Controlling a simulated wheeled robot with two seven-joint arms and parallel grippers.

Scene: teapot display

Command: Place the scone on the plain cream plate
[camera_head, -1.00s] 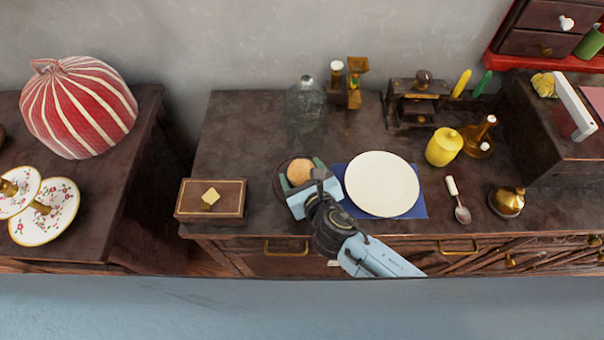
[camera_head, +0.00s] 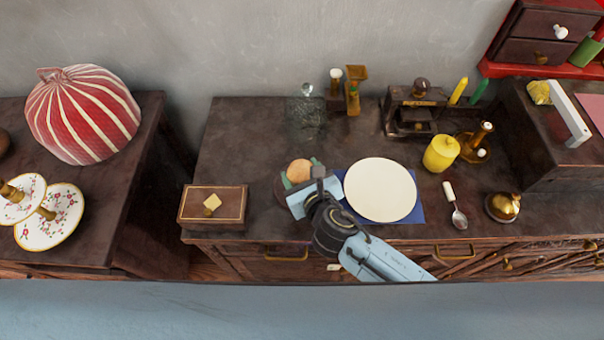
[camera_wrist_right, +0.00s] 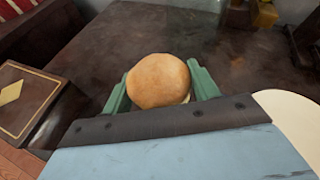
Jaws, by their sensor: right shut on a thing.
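The scone (camera_head: 299,171) is a round golden-brown bun, left of the plate in the head view. My right gripper (camera_head: 301,176) is shut on it, with a green finger on each side; the right wrist view also shows the scone (camera_wrist_right: 158,80) between the fingers. The plain cream plate (camera_head: 380,190) lies empty on a blue mat (camera_head: 418,214), just right of the gripper. My left gripper is not in view.
A wooden box (camera_head: 213,206) stands at the left. A glass jar (camera_head: 306,117) and a coffee grinder (camera_head: 355,90) stand behind. A yellow pot (camera_head: 441,150), a spoon (camera_head: 456,207) and a brass pot (camera_head: 504,204) are right of the plate.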

